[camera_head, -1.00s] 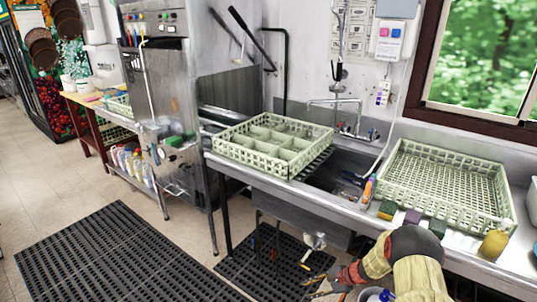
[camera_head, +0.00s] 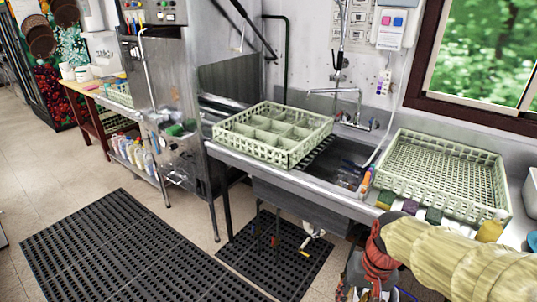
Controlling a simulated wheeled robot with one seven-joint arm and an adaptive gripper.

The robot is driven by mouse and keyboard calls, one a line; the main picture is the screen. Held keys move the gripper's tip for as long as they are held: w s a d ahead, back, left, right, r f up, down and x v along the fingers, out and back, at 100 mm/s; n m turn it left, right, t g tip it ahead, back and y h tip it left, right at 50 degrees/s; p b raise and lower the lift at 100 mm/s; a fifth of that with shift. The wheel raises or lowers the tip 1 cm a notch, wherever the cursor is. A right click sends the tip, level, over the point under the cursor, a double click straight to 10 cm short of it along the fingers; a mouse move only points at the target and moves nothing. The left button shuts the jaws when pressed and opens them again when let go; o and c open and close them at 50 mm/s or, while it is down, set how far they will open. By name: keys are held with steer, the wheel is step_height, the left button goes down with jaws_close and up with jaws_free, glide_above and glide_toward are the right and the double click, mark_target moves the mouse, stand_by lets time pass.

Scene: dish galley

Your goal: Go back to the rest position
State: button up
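My arm, in a yellow sleeve with a red band, comes in from the lower right in the head view. My gripper (camera_head: 362,290) hangs at the bottom edge, in front of the sink counter. It is small and partly cut off by the frame, so I cannot tell whether its fingers are open or shut. I see nothing clearly held in it.
A compartment rack (camera_head: 270,137) stands left of the sink (camera_head: 340,170). An empty rack (camera_head: 440,178) sits to its right, with sponges (camera_head: 432,216) and a yellow bottle (camera_head: 490,230) along the counter's front. Black floor mats (camera_head: 120,250) lie left of my gripper.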

steer(key=s+a+r+n+t+h+p, duration=0.1)
steer(key=s+r+t, duration=0.4)
steer(key=r, duration=0.8)
steer(key=s+n, duration=0.1)
steer(key=s, duration=0.2)
steer(key=shift+r, duration=0.3)
